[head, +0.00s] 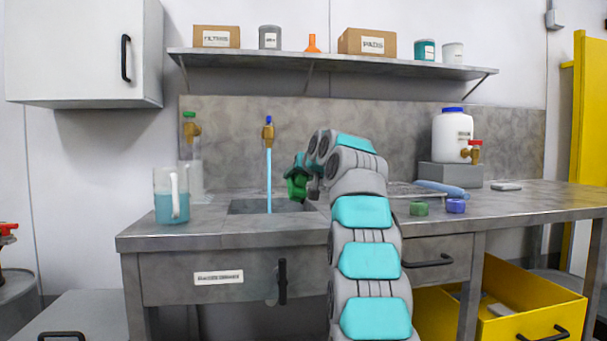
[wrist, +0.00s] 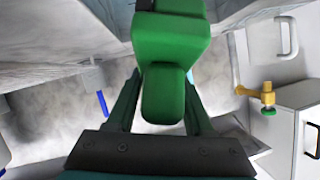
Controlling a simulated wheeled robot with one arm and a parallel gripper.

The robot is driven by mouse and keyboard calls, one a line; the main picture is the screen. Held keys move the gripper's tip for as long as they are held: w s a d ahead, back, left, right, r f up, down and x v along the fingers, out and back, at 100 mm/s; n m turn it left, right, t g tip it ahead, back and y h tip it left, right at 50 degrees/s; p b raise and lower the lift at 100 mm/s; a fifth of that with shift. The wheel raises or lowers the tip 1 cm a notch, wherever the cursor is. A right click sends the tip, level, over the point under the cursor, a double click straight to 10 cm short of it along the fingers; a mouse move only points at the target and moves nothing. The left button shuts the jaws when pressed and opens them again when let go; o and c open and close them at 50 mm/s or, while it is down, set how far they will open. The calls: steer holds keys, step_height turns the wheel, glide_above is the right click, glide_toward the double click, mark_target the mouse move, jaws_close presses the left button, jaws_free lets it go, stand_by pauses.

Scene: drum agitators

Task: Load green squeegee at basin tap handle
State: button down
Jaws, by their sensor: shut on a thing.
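My gripper (head: 306,176) is shut on the green squeegee (head: 297,188) and holds it above the right part of the basin (head: 243,207). In the wrist view the squeegee's green block (wrist: 164,92) sits between the two fingers; its far end is cut off by the frame. The blue-handled tap (head: 268,131) stands left of my gripper, apart from it, with a blue stream falling into the basin. Another tap with a green handle (head: 190,126) is further left on the wall; it also shows in the wrist view (wrist: 267,96).
A jug (head: 171,196) of blue liquid stands at the counter's left. A white canister (head: 452,135) with a red-handled tap stands at the right. A green ring (head: 418,208) and purple ring (head: 456,206) lie right of my arm. A loaded shelf (head: 330,64) runs above.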

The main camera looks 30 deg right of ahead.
steer(key=w+a+f+p, duration=0.2)
steer(key=w+a+p, duration=0.2)
steer(key=w, duration=0.5)
steer(key=shift+p, duration=0.75)
steer(key=shift+s, duration=0.1)
steer(key=shift+s+d+b, duration=0.55)
steer(key=shift+s+b, duration=0.5)
steer(key=shift+s, duration=0.15)
steer(key=shift+s+d+b, duration=0.5)
steer(key=shift+s+b, duration=0.5)
steer(key=shift+s, duration=0.15)
steer(key=shift+s+d+b, duration=0.55)
steer(key=shift+s+b, duration=0.5)
steer(key=shift+s, duration=0.15)
steer(key=shift+s+r, duration=0.1)
